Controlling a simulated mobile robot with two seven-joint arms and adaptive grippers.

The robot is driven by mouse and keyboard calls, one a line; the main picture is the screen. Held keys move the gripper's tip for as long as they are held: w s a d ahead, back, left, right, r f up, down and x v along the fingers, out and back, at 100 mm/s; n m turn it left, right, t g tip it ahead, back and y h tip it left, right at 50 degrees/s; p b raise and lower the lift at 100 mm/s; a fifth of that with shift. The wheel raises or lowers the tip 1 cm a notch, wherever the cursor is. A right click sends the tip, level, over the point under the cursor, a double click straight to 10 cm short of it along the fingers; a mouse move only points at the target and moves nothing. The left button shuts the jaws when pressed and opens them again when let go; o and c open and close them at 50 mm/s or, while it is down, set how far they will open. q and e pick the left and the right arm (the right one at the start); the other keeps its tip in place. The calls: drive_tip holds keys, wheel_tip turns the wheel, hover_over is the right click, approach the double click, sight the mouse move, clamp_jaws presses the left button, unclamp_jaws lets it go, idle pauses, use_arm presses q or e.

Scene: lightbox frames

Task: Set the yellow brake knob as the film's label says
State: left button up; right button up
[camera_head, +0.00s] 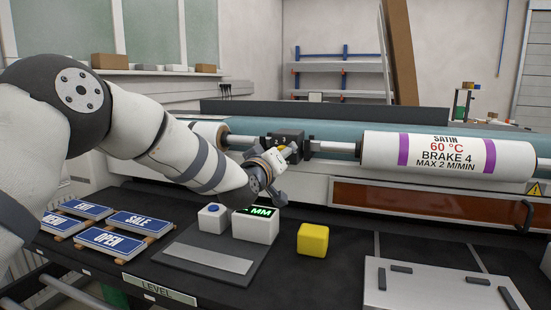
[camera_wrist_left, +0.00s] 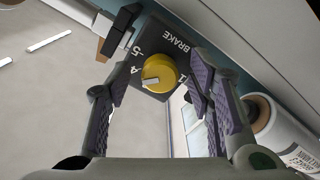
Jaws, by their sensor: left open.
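The film roll (camera_head: 440,152) carries a label reading SATIN, 60 °C, BRAKE 4, MAX 2 M/MIN. The yellow brake knob (camera_wrist_left: 160,70) sits on a dark box marked BRAKE (camera_wrist_left: 172,48); 5, 4 and 1 are readable around it. The knob's pale pointer mark lies toward its lower left in the wrist view; I cannot tell which number it indicates. My left gripper (camera_wrist_left: 160,88) is open, its fingers on either side of the knob with gaps visible. In the head view the left gripper (camera_head: 275,163) partly hides the knob. My right gripper is not in view.
The roll's shaft and laminator lie behind the dark bench.

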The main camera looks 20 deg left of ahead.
use_arm(q)
drive_tip(key=s, duration=1.1)
drive_tip(key=shift+s+a, duration=0.2)
drive_tip(key=shift+a, duration=0.05)
